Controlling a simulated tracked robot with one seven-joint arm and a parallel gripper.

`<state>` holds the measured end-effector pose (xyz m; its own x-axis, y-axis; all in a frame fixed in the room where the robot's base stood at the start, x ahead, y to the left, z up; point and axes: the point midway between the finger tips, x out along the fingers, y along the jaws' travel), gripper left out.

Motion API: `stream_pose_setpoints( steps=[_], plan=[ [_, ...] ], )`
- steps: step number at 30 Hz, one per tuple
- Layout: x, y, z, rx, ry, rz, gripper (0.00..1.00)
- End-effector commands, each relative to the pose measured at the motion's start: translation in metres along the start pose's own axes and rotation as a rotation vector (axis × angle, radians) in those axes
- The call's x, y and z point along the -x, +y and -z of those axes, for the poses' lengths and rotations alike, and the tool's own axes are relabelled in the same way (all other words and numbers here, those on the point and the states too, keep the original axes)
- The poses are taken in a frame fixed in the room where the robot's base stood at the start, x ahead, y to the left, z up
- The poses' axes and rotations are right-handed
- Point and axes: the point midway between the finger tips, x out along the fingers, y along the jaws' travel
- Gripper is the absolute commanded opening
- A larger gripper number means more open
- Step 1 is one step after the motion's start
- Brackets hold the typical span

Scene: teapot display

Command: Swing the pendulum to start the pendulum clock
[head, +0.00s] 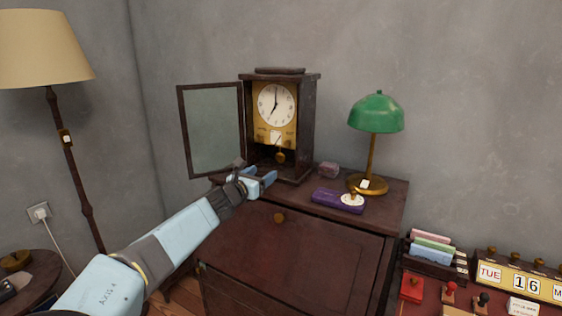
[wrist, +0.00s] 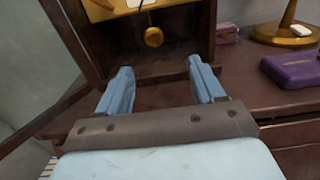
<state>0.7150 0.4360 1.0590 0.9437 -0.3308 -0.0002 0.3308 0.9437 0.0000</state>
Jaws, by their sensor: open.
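The pendulum clock (head: 314,120) is a dark wooden case on top of the brown cabinet, with a white dial (head: 277,104) on a gold plate. Its glass door (head: 213,130) stands open to the left. The round gold pendulum bob (head: 281,157) hangs below the plate. In the wrist view the bob (wrist: 153,37) shows beyond my fingers, between them and apart from both. My gripper (head: 262,177) is open and empty at the front of the case, low and in front of the bob. It also shows in the wrist view (wrist: 160,85).
A green-shaded lamp (head: 376,114) with a gold base stands right of the clock. A floor lamp (head: 68,138) stands left. The cabinet's front top strip is partly clear.

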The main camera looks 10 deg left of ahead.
Motion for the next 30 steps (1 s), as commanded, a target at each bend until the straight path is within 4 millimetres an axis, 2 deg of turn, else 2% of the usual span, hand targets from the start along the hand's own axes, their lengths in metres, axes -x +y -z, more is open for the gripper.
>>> stream_pose_setpoints(
  steps=[9, 18, 24, 30],
  plan=[
    [-0.057, -0.002, 0.0, 0.002, -0.002, 0.005, 0.67],
    [-0.103, -0.001, 0.0, 0.0, -0.001, 0.002, 0.67],
    [-0.117, 0.0, 0.0, 0.0, -0.001, 0.0, 0.67],
    [-0.12, 0.001, 0.0, 0.0, -0.001, -0.002, 0.67]
  ],
)
